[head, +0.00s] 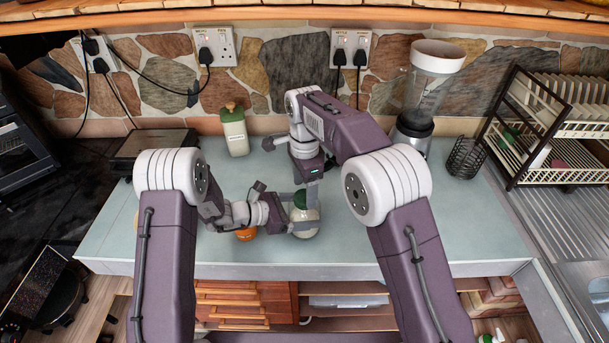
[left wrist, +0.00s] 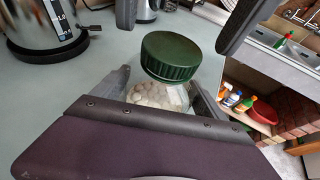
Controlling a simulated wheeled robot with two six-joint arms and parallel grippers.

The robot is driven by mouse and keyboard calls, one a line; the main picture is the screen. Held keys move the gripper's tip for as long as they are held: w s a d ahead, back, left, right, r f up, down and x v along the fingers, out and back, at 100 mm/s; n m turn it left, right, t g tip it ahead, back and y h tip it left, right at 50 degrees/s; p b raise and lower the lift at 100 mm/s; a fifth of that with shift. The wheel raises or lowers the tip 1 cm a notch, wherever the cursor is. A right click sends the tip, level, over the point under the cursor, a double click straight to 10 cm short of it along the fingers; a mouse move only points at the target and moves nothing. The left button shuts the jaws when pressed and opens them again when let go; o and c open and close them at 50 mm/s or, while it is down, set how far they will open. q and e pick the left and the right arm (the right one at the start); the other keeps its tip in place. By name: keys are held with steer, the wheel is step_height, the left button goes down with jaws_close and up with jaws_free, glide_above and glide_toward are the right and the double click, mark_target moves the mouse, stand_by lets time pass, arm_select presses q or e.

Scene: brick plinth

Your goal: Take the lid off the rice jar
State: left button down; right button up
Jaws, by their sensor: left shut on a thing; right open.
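The rice jar (head: 305,229) is a clear jar with whitish contents, standing near the front of the pale counter. Its dark green lid (head: 301,200) is on top. In the left wrist view the jar (left wrist: 158,96) and the ribbed lid (left wrist: 170,56) fill the middle. My left gripper (head: 297,214) is shut on the jar's body from the left, its grey fingers on either side. My right gripper (head: 307,188) points down over the lid and is open. Its dark fingers stand apart on both sides of the lid in the left wrist view.
An orange object (head: 246,234) is partly hidden beneath my left wrist. A cream canister (head: 234,134) with a green lid stands at the back. A blender (head: 421,95), a dark wire holder (head: 464,158) and a dish rack (head: 550,130) are to the right.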

steer(key=shift+f, duration=1.05)
steer(key=c, duration=1.5)
steer(key=n, duration=1.2)
steer(key=shift+n, duration=0.4)
steer(key=n, duration=0.3)
steer(key=shift+n, duration=0.3)
steer(key=n, duration=0.6)
steer(key=shift+w+r, duration=0.1)
steer(key=n, duration=0.6)
steer(key=shift+n, duration=0.3)
steer(key=n, duration=0.4)
steer(key=shift+r, duration=0.1)
